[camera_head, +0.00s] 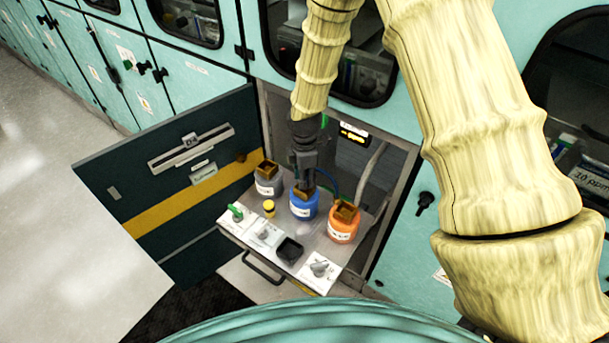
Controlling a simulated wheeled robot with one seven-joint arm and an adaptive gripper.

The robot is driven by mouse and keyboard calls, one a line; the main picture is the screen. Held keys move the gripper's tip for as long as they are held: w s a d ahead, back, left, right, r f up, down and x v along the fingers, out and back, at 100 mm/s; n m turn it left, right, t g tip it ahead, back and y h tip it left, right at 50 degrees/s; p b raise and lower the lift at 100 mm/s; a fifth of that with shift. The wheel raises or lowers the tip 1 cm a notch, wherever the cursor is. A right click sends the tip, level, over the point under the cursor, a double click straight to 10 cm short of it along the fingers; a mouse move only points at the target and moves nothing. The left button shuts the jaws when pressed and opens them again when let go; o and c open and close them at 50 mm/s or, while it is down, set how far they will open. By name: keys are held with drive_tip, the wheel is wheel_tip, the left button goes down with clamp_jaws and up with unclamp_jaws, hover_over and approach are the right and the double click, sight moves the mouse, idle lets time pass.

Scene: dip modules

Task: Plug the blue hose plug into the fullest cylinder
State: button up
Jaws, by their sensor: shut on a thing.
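Three cylinders with brown square tops stand on a pull-out tray (318,246): a grey one (268,187), a blue one (303,209) and an orange one (342,228). My gripper (303,187) points down at the top of the blue cylinder. It is shut on what seems to be the blue hose plug, which is mostly hidden by the fingers. I cannot tell whether the plug is seated or just above the top. How full each cylinder is cannot be read.
A small yellow-capped item (269,208), a green-handled valve (236,211), a black knob (289,251) and a grey valve (319,268) sit at the tray's front. A dark door (180,190) stands open at left. The cabinet frame (398,220) bounds the right.

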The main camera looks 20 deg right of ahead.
drive_tip(key=shift+f, duration=0.3)
drive_tip(key=o, duration=1.1)
drive_tip(key=shift+f, duration=0.15)
wheel_tip(320, 180, up, 12)
drive_tip(key=b, duration=0.4)
drive_tip(key=shift+r, duration=0.2)
drive_tip(key=shift+f, duration=0.1)
